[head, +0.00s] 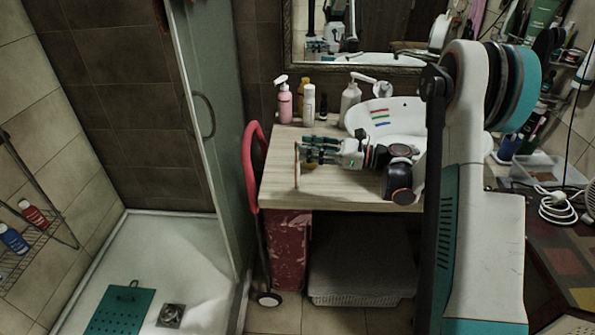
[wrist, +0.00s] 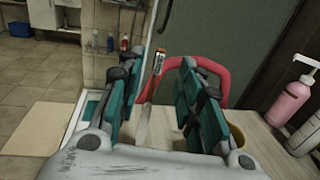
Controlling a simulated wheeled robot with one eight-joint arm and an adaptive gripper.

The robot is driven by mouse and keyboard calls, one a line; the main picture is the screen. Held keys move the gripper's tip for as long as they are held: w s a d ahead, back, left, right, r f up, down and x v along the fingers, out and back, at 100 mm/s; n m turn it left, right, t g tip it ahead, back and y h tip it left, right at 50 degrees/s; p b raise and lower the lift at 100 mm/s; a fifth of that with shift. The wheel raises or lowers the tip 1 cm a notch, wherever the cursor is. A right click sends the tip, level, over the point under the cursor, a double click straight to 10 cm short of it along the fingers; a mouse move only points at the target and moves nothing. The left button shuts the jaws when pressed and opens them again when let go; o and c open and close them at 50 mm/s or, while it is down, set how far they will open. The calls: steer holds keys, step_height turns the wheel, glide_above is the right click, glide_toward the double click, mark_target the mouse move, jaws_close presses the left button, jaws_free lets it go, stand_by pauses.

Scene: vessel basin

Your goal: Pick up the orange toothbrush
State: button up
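The orange toothbrush (wrist: 157,64) shows in the wrist view between my two finger pads, apart from both. Its bristled head is at the top and its thin handle runs down toward the counter. In the head view a thin orange-tan upright stick (head: 297,166), seemingly the same toothbrush, stands at the fingertips near the counter's left end. My gripper (head: 321,152) points left, low over the counter. In the wrist view my gripper (wrist: 160,85) is open, with teal fingers either side. I cannot tell what supports the toothbrush's lower end.
A wooden counter (head: 345,190) lies below. Pink (head: 284,102) and white (head: 309,104) bottles stand behind the gripper, with a pump dispenser (head: 350,98) by the white basin (head: 405,108). A red handle (head: 250,165) rises at the left edge. A yellow cup (wrist: 238,138) stands beside the right finger.

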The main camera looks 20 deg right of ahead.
mark_target(297, 149)
steer(key=b+x, duration=0.1)
steer(key=x, duration=0.3)
steer(key=shift+s+f, duration=0.1)
steer(key=shift+s, duration=0.05)
steer(key=shift+c, duration=0.5)
jaws_close()
